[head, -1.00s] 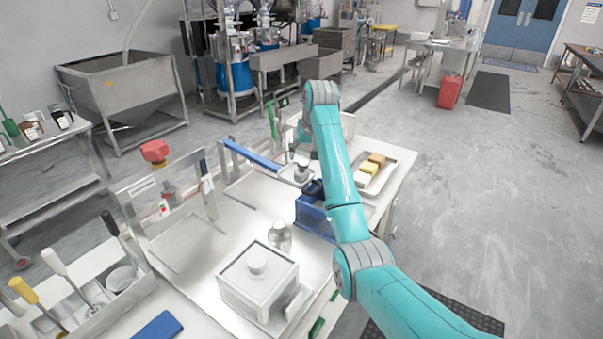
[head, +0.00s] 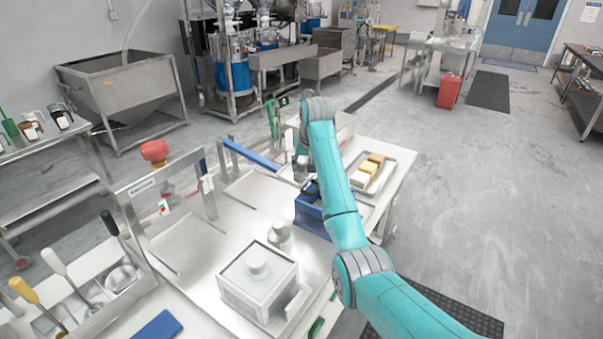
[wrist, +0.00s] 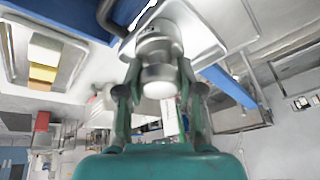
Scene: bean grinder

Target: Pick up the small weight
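The small weight, a silver metal cylinder (wrist: 153,43) with a narrower neck and a pale round end, fills the upper middle of the wrist view. In the head view a small metal piece (head: 300,166) shows just left of my arm's end, on the table's far part. My gripper (wrist: 158,72) has one teal finger on each side of the weight's neck. The fingers stand apart, with a narrow gap seeming to show beside the pale end; firm contact is not visible. In the head view the fingers are mostly hidden by my arm.
A blue box (head: 311,214) stands close to the arm, and a metal tray (head: 385,178) with several blocks lies to its right. A larger metal weight (head: 279,234) and a white lidded box (head: 258,285) stand nearer. A blue bar (head: 250,156) is to the left.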

